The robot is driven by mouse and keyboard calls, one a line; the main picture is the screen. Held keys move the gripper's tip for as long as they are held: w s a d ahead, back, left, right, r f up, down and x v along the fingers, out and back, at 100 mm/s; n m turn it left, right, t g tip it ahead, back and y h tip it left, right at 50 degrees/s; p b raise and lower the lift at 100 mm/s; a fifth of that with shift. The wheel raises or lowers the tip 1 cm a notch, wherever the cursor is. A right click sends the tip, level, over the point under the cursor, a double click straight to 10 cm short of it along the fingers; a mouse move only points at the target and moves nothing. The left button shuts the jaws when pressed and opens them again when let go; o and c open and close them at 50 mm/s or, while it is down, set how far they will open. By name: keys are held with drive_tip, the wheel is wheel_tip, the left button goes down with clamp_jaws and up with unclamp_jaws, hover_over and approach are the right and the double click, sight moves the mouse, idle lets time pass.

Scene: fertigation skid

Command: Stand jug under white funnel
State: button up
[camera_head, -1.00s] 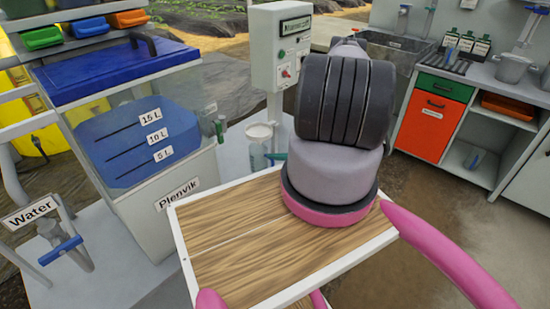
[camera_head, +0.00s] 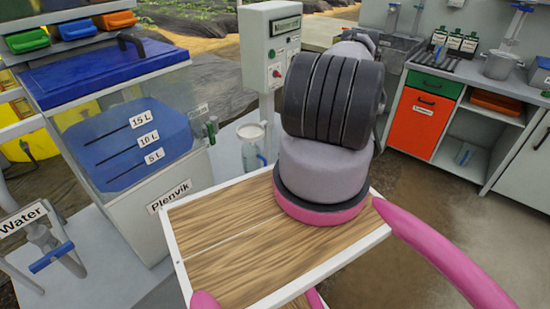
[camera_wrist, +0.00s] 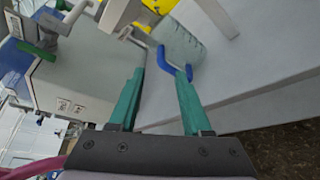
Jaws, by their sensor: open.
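The clear jug (camera_head: 250,157) with a blue handle stands upright on the pale skid base, between the tank and the control box post. The white funnel (camera_head: 251,132) shows directly above it, and the jug appears to be beneath it. In the wrist view the jug (camera_wrist: 184,46) lies just beyond my gripper (camera_wrist: 160,75), whose two green fingers are apart with nothing clamped between them. The blue handle (camera_wrist: 175,66) is close to the right fingertip; whether they touch I cannot tell. In the head view my arm hides the fingers.
The blue-lidded Plenvik tank (camera_head: 130,150) stands left of the jug. The grey control box (camera_head: 274,48) is behind on a post. A wooden-topped tray (camera_head: 225,245) is in front below my arm. A workbench with an orange door (camera_head: 418,122) is at right.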

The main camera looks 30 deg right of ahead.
drive_tip(key=shift+v, duration=1.65)
drive_tip(key=w+a+r+n+g, duration=0.2)
drive_tip(key=w+r+n, duration=0.15)
drive_tip(key=r, duration=0.55)
drive_tip(key=w+a+r+n+g+y, duration=0.1)
drive_tip(key=w+a+r+n+g, duration=0.15)
drive_tip(key=r+n, duration=0.4)
drive_tip(key=w+a+r+n+g, duration=0.2)
drive_tip(key=r+n, duration=0.1)
drive_tip(key=r, duration=0.8)
drive_tip(key=a+r+n+g+h, duration=0.25)
drive_tip(key=a+r+n, duration=0.35)
drive_tip(key=r, duration=0.6)
drive_tip(key=s+a+r+n+t+h, duration=0.2)
drive_tip(key=s+a+r+n+h, duration=0.1)
drive_tip(key=s+a+r+n, duration=0.3)
drive_tip(key=s+a+r+n+t+h, duration=0.3)
drive_tip(key=s+a+r+n, duration=0.4)
drive_tip(key=s+r, duration=0.8)
wheel_tip(320, 180, up, 2)
drive_tip(key=n, duration=0.3)
drive_tip(key=shift+s, duration=0.25)
